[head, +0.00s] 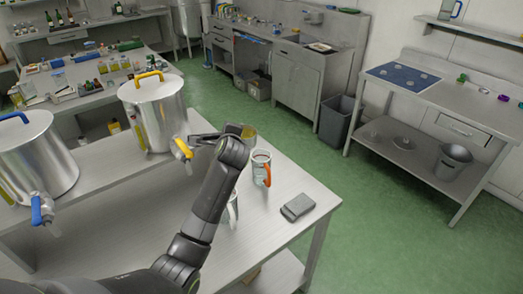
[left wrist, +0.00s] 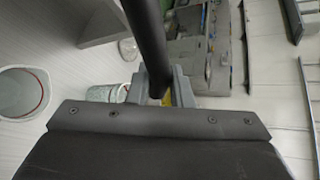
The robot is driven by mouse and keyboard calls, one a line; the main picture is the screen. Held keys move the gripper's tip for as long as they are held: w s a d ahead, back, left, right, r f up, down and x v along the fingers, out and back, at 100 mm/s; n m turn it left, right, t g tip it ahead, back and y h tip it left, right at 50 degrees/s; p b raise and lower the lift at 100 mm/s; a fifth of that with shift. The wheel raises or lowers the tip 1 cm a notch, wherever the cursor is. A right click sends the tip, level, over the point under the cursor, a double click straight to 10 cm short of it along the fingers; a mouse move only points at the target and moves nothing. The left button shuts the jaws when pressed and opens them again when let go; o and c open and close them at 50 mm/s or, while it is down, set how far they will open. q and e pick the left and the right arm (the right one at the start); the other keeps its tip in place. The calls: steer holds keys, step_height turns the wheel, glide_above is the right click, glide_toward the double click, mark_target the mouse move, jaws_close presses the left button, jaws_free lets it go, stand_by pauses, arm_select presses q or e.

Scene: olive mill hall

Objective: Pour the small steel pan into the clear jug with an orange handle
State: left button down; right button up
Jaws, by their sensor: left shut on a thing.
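The clear jug with an orange handle (head: 261,160) stands upright on the steel table, with its handle toward the right. My left gripper (head: 215,136) is beyond the jug and to its left in the head view, above the table. In the left wrist view its fingers (left wrist: 168,92) are shut on a dark rod-like handle (left wrist: 150,40), which I take for the small steel pan's. A rounded thing with yellowish content (head: 249,133), perhaps the pan, shows just right of the gripper; my arm partly hides it. My right gripper is not in view.
Two steel drums, one with a yellow tap (head: 160,105), one with a blue tap (head: 35,160), stand at the left. Another clear vessel (head: 232,210) is partly behind my arm. A grey box (head: 297,207) lies near the table's right edge.

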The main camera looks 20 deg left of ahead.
arm_select(q)
steer(key=shift+n+y, duration=0.4)
steer(key=w+a, duration=0.1)
steer(key=a+p, duration=0.1)
steer(key=w+a+f+p, duration=0.1)
steer(key=shift+w+a, duration=0.3)
steer(key=shift+a, duration=0.05)
steer(key=shift+f, duration=0.1)
